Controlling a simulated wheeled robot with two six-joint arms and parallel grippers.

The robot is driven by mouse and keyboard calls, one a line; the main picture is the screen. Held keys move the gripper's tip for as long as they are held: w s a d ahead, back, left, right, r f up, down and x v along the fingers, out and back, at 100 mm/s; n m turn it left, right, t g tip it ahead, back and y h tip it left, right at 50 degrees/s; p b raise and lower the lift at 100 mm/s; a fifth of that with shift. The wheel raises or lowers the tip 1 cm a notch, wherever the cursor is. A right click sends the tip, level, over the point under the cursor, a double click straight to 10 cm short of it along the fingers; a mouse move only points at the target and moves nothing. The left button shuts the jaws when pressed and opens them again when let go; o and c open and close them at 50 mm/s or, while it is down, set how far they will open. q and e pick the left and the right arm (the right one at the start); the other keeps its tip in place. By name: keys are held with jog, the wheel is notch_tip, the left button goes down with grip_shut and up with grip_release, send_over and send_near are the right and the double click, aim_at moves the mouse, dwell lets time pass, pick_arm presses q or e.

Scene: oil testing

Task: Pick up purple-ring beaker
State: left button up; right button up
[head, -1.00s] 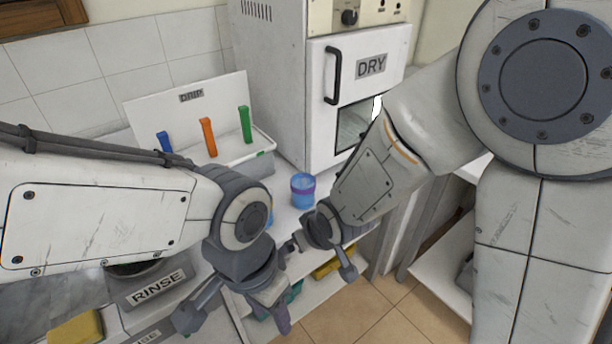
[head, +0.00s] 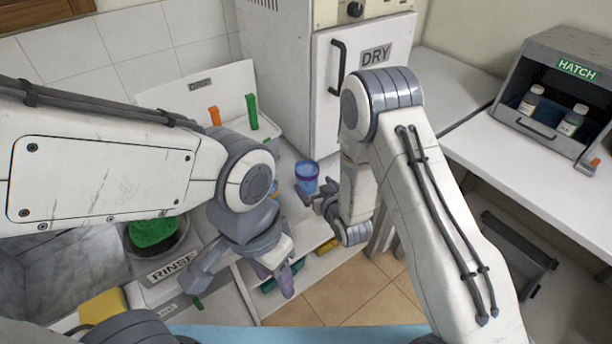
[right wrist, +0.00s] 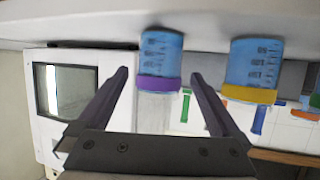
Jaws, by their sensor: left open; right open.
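The purple-ring beaker (head: 307,170) holds blue liquid and stands upright on the white counter in front of the dryer. My right gripper (head: 316,194) is open close beside it. In the right wrist view, which is upside down, the purple-ring beaker (right wrist: 158,58) shows between the two spread fingers of my right gripper (right wrist: 160,76). I see no finger closed on it. A yellow-ring beaker (right wrist: 254,70) stands beside it, outside the fingers; it is mostly hidden in the head view. My left gripper (head: 242,284) is open and empty, lower in the head view.
The white dryer (head: 325,100) marked DRY stands behind the beaker. The drip rack (head: 165,97) with colored sticks is at back left. The RINSE station (head: 165,268) is at lower left. The hatch box (head: 560,75) with two bottles stands on the right counter.

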aim_at(311, 182)
jog(key=p+x, duration=0.2)
jog(key=x, duration=0.3)
jog(key=shift+a+r+p, duration=0.1)
jog(key=shift+p, duration=0.2)
jog(key=shift+w+a+f, duration=0.1)
jog(key=shift+w+f, duration=0.1)
jog(key=shift+w, duration=0.15)
jog(key=c, duration=1.3)
